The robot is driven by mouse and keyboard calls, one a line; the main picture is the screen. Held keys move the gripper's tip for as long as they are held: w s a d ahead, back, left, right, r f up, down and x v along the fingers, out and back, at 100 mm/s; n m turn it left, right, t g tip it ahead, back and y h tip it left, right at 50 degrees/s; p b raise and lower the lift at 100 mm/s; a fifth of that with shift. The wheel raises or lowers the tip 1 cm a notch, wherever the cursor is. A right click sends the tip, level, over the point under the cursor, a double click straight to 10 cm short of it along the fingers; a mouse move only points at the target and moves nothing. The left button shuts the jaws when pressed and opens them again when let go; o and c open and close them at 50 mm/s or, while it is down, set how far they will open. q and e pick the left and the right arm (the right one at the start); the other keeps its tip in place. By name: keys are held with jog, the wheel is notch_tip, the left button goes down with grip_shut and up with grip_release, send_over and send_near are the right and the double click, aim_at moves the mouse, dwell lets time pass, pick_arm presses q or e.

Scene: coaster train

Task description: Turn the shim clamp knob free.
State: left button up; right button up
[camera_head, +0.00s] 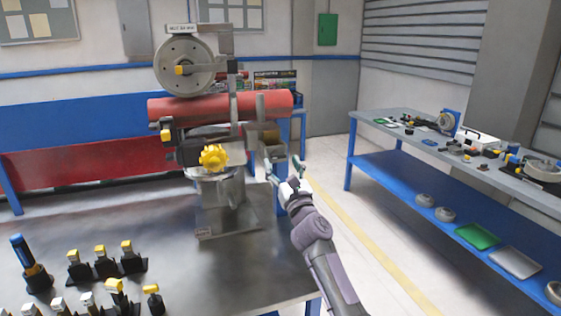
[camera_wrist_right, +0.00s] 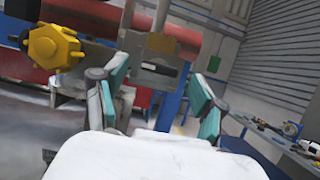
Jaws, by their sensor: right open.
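A large yellow lobed knob (camera_head: 213,157) sits on the front of the machine on the steel table; it looks like the shim clamp knob, though no label shows. It also shows at the upper left of the right wrist view (camera_wrist_right: 54,48). My right gripper (camera_head: 288,171) is open and empty, to the right of the knob and apart from it. In the right wrist view its teal-padded fingers (camera_wrist_right: 160,92) are spread, with a grey metal bracket (camera_wrist_right: 150,68) beyond them. My left gripper is not in view.
The machine carries a red cylinder (camera_head: 190,108) and a grey disc (camera_head: 184,65) above the knob. Small yellow-topped black tools (camera_head: 106,262) and a blue-handled tool (camera_head: 30,262) stand at the table's front left. A blue-framed bench (camera_head: 400,133) with parts stands at the right.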

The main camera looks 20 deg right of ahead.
jog(key=shift+w+r, duration=0.25)
jog(key=shift+w, duration=0.45)
jog(key=c, duration=1.1)
jog(key=shift+c, duration=0.2)
